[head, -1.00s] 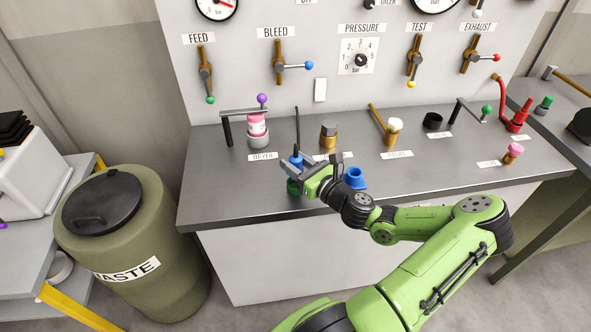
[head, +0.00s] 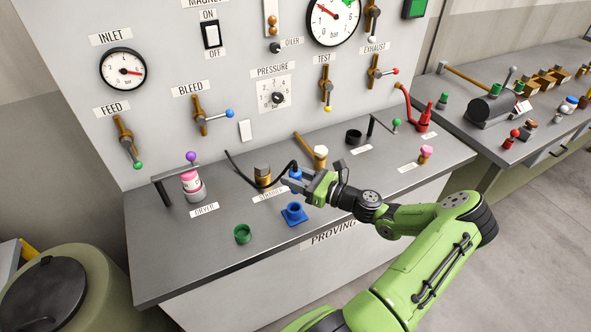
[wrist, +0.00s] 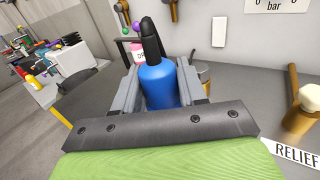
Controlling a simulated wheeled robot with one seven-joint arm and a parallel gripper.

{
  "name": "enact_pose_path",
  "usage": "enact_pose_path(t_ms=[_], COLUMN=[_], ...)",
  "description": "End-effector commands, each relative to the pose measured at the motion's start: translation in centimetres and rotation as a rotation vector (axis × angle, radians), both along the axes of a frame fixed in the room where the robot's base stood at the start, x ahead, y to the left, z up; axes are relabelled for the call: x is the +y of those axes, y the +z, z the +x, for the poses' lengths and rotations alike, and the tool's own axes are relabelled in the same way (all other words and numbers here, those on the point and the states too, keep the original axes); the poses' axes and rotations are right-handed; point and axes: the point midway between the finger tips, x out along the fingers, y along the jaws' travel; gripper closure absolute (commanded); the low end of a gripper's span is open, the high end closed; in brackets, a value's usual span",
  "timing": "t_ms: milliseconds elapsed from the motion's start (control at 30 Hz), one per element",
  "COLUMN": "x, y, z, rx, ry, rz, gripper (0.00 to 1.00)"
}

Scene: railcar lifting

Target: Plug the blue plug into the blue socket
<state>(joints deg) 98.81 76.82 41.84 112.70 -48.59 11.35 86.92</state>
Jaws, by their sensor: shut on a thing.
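The blue plug (wrist: 160,84) is upright between the jaws of my gripper (wrist: 162,92) in the wrist view, with a black cable boot on its top. In the head view my gripper (head: 298,180) is shut on the blue plug (head: 295,172), which is partly hidden by the jaws. The blue socket (head: 294,212) sits on a square base on the bench, just below and in front of my gripper in the picture. The plug is apart from the socket.
A green socket (head: 243,234) stands left of the blue one on the grey bench (head: 180,262). Behind are a brass-coloured fitting (head: 263,176) and the white-topped relief handle (head: 320,153).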

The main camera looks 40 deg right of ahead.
Motion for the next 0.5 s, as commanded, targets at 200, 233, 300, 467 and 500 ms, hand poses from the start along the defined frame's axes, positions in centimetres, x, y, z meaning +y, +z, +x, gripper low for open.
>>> enact_pose_path(t_ms=[200,233,300,467,500], x=[0.0,0.0,0.0,0.0,0.0], y=[-0.2,-0.2,-0.2,-0.8,-1.2], z=[0.0,0.0,0.0,0.0,0.0], rx=[-0.001,-0.001,-0.001,-0.001,-0.001], ry=[-0.001,-0.001,-0.001,-0.001,-0.002], rz=[0.000,0.000,-0.001,-0.005,-0.005], gripper=[0.92,0.92,0.92,0.92,0.92])
